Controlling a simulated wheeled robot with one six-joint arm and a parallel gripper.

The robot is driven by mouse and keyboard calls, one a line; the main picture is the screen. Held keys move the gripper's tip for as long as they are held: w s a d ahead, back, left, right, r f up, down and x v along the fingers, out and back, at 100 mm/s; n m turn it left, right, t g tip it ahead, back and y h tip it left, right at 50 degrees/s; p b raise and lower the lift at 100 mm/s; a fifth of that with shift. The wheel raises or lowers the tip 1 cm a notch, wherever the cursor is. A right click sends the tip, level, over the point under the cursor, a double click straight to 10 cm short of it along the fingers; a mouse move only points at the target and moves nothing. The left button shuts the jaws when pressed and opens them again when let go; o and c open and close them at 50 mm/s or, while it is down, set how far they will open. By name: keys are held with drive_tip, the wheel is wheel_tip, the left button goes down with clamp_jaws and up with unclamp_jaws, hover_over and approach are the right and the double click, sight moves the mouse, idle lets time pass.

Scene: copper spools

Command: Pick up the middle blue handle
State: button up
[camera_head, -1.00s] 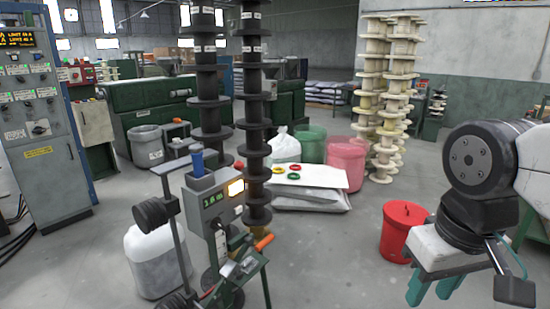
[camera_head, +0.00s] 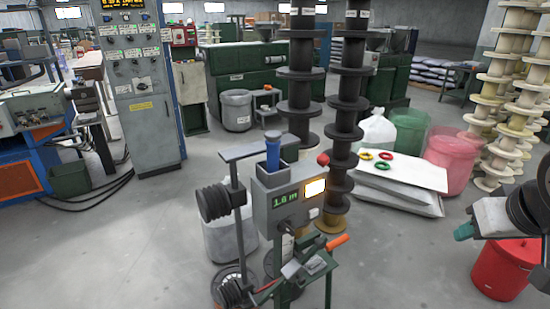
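A blue handle (camera_head: 272,151) stands upright in the top of a grey machine box (camera_head: 290,199), near the middle of the view. The box has a green "1.0 m" display and a lit yellow panel on its front. My gripper (camera_head: 464,231) is at the right edge, well to the right of the blue handle and apart from it. Only a teal fingertip of it shows clearly, with nothing seen in it. The gap between its fingers is hidden, so its opening cannot be judged.
A black spool (camera_head: 212,202) on a post stands left of the box. An orange-handled lever (camera_head: 337,242) sticks out in front. Tall black spool stacks (camera_head: 347,95) rise behind. A red bin (camera_head: 503,268) stands below my gripper. Floor between bin and machine is clear.

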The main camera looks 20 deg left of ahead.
drive_tip(key=w+a+n+t+y, duration=0.3)
drive_tip(key=w+a, duration=0.5)
drive_tip(key=a, duration=0.1)
drive_tip(key=n+y, duration=0.6)
drive_tip(key=y, duration=0.6)
approach(277, 159)
drive_tip(key=w+a+f, duration=0.1)
drive_tip(key=w+a, duration=0.1)
drive_tip(key=a, duration=0.1)
drive_tip(key=shift+a, duration=0.5)
drive_tip(key=x, duration=0.7)
drive_tip(key=shift+w+d+r, duration=0.15)
drive_tip(key=shift+w+r, duration=0.05)
drive_tip(key=shift+r, duration=0.2)
drive_tip(key=shift+c, duration=0.3)
clamp_jaws()
